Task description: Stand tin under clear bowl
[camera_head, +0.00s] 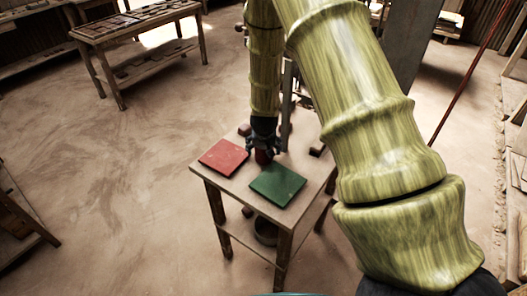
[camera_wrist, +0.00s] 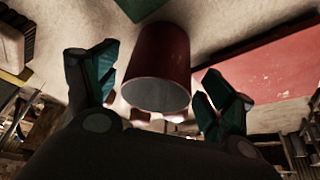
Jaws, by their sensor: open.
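A dark red tin (camera_head: 263,156) stands on the small wooden table, just below my gripper (camera_head: 265,143) and mostly hidden by it in the head view. In the wrist view the tin (camera_wrist: 158,55) shows as a red cylinder with a grey round end facing the camera. My gripper (camera_wrist: 163,78) is open, with one teal-tipped finger on each side of the tin and gaps between. No clear bowl can be made out in either view.
On the table (camera_head: 228,187) a red square plate (camera_head: 223,156) lies left of the tin and a green one (camera_head: 277,184) lies in front. Small dark blocks sit towards the back. A round dark vessel (camera_head: 266,231) is on the lower shelf. Open floor lies to the left.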

